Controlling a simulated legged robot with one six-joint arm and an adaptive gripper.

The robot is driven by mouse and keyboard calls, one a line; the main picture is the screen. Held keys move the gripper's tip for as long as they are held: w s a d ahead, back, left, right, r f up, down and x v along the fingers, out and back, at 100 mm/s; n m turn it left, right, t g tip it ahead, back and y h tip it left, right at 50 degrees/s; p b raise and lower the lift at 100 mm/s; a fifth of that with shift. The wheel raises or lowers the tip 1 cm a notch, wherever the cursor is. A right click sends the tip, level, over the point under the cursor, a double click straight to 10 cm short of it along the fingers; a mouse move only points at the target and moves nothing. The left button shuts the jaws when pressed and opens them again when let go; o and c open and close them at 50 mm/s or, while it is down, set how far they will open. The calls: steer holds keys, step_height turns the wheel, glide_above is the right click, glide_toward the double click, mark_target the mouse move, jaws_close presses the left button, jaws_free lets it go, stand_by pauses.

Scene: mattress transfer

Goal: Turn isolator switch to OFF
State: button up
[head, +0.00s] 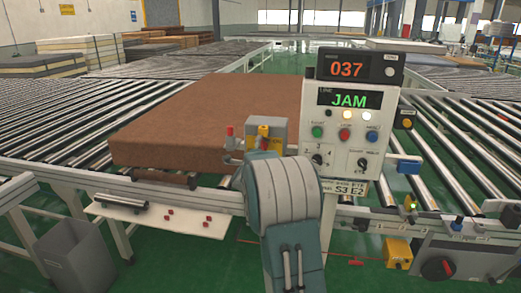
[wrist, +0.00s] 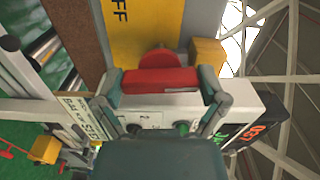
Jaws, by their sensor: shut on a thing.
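The isolator switch has a yellow plate (wrist: 150,28) with the letters "FF" visible near its upper left edge in the wrist view. Its red handle (wrist: 160,81) lies crosswise in that view, with a round red hub behind it. My gripper (wrist: 162,85) is shut on the red handle, one finger at each end. I cannot tell which marked position the handle points to.
A control panel (head: 345,150) reading "037" and "JAM" stands just right of my arm. A brown mattress (head: 190,120) lies on the rollers behind. A grey bin (head: 80,255) stands low left.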

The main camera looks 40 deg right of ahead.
steer(key=n, duration=0.4)
steer(key=shift+f, duration=0.2)
steer(key=n, duration=0.4)
steer(key=shift+n, duration=0.4)
steer(key=n, duration=0.4)
steer(key=shift+n, duration=2.1)
steer(key=o, duration=0.8)
steer(key=shift+r, duration=0.1)
steer(key=v, duration=1.2)
